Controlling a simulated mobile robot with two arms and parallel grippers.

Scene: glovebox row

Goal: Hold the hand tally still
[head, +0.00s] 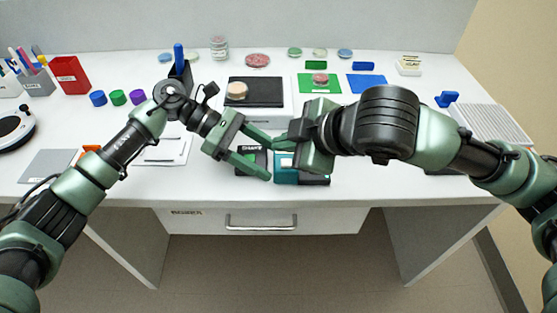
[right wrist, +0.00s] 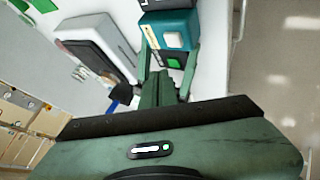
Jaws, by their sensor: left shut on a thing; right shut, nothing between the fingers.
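The hand tally looks to be the small black block (head: 252,158) with a pale marking, near the table's front edge; which block it is cannot be told for sure. My left gripper (head: 268,162) reaches over it from the left, one finger on its far side and one on its near side, shut on it. My right gripper (head: 279,142) comes in from the right, shut and empty, its tip close to the left gripper's far finger. Its fingers also show in the right wrist view (right wrist: 164,82). The right gripper's body hides part of the area beside the black block.
A teal block (head: 287,176) stands right of the black one, and also shows in the right wrist view (right wrist: 172,28). A white stand with a black pad (head: 265,97) lies behind. A drawer handle (head: 261,223) is below the edge. Cups, trays and cards line the back.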

